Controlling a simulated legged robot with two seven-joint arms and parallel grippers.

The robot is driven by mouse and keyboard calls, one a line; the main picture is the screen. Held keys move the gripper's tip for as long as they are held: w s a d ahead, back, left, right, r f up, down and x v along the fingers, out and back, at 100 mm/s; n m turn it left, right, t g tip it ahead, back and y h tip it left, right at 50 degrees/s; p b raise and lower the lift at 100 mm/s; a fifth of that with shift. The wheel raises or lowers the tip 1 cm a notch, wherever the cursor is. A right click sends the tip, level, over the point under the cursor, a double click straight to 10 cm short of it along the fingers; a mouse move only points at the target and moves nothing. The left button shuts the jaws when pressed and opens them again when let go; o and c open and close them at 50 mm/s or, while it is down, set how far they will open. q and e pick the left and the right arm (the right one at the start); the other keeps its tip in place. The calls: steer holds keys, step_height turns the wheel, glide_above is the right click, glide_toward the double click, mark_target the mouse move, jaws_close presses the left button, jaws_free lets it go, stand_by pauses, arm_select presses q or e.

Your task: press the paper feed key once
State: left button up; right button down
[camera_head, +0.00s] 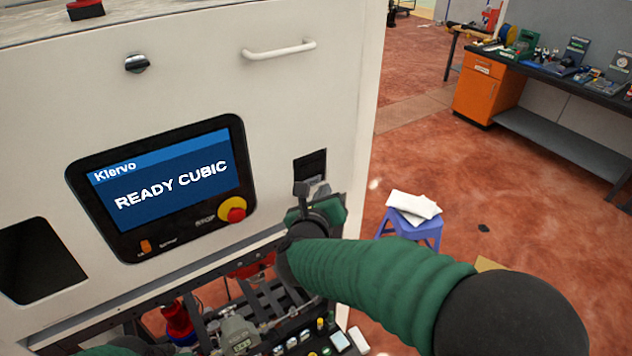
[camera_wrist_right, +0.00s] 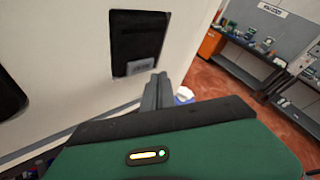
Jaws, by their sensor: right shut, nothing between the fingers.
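A dark recessed panel (camera_head: 310,163) is set in the right part of the white machine's front. At its lower edge is a small grey piece (camera_wrist_right: 140,67), which may be the paper feed key; its label is too small to read. My right gripper (camera_head: 301,189) is in front of the panel's lower part, and its wrist hides what is below. In the right wrist view the shut, empty fingers (camera_wrist_right: 158,88) show just right of and below the grey piece. I cannot tell whether they touch the machine.
The machine has a screen (camera_head: 165,185) reading "READY CUBIC", a red stop button (camera_head: 232,209) and a white handle (camera_head: 279,49). A blue stool (camera_head: 427,232) with white packs stands right of the machine. A workbench (camera_head: 560,72) is farther back; red floor lies between.

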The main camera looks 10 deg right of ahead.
arm_select(q)
steer(key=shift+a+f, duration=0.1)
steer(key=shift+f, duration=0.2)
arm_select(e)
steer(key=shift+w+a+r, duration=0.1)
steer(key=shift+w+a, duration=0.05)
steer(key=shift+w, duration=0.25)
stand_by(0.3)
steer(key=shift+w+a+b, duration=0.2)
steer(key=shift+a+b, duration=0.1)
steer(key=shift+a, duration=0.2)
arm_select(q)
steer(key=shift+a+f, duration=0.15)
steer(key=shift+a, duration=0.2)
steer(key=shift+s+d, duration=0.1)
steer(key=shift+d, duration=0.05)
arm_select(e)
steer(key=shift+w+d, duration=0.15)
steer(key=shift+w, duration=0.1)
